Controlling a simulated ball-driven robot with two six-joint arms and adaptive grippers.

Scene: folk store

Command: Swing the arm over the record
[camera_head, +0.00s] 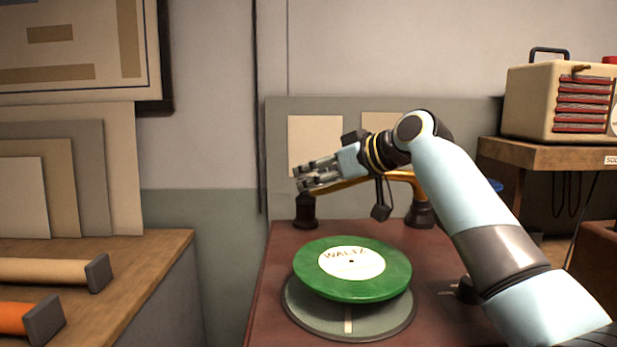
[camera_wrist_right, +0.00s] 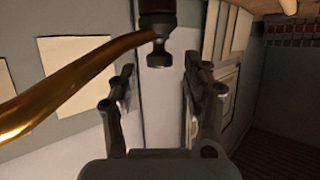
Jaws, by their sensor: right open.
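The green record (camera_head: 370,288) with a pale "WALTZ" label sits above a grey round platter (camera_head: 317,323), which shows below its front edge. The brass arm (camera_head: 345,186) runs behind the record from a dark post (camera_head: 420,214) on the right to a dark head (camera_head: 306,210) on the left. My right gripper (camera_head: 305,178) is open, just above that head. In the right wrist view the brass arm (camera_wrist_right: 62,90) enters from the left. Its dark head (camera_wrist_right: 160,55) appears between the open fingers (camera_wrist_right: 163,85), with no clear contact. My left gripper is not in view.
The player's reddish top (camera_head: 262,325) has clear room left of the platter. A grey backboard (camera_head: 275,160) stands behind. A cream radio (camera_head: 540,100) sits on a wooden shelf (camera_head: 520,152) at right. A wooden counter (camera_head: 150,255) with rolls is at left.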

